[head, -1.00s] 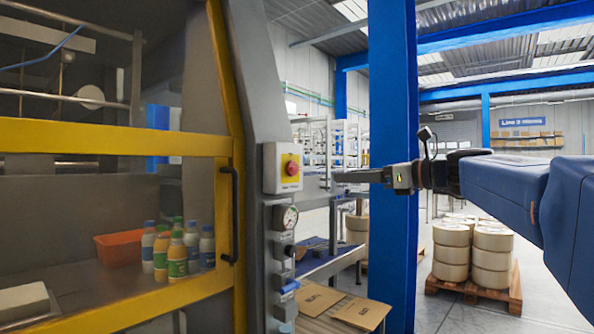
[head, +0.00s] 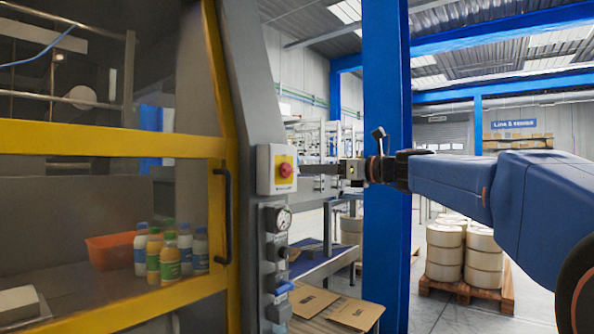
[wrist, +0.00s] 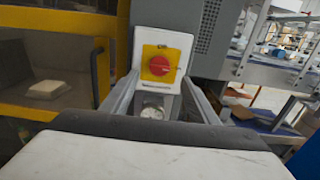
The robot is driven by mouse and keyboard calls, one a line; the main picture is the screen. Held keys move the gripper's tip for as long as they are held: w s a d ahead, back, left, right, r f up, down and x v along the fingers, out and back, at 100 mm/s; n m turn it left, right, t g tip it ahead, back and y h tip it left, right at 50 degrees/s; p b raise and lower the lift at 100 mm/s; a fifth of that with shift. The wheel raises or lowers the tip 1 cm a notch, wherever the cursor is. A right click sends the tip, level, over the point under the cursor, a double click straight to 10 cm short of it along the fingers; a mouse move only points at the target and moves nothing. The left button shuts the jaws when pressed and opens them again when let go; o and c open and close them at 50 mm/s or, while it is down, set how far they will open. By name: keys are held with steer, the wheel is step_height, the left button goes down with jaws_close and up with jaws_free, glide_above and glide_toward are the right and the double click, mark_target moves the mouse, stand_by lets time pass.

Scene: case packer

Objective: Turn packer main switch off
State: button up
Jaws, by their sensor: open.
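The packer main switch is a red rotary knob (head: 285,170) on a yellow plate in a white box (head: 264,170), fixed to the grey machine post. In the wrist view the red knob (wrist: 159,66) sits between and beyond my finger lines, with its red handle lying about level. My gripper (head: 312,184) is just right of the box in the head view, its fingers pointing left at it. In the wrist view my gripper (wrist: 156,92) is open, one finger on each side of the box's lower part. I cannot tell whether the fingers touch the box.
Below the switch are a pressure gauge (head: 278,219) and further controls on the post. A black door handle (head: 224,215) on the yellow guard frame (head: 110,143) is left of it. A blue column (head: 384,100) stands behind my arm.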

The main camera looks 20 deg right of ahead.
mark_target(291, 169)
steer(key=x, duration=0.7)
steer(key=shift+w+a, duration=0.2)
steer(key=c, duration=1)
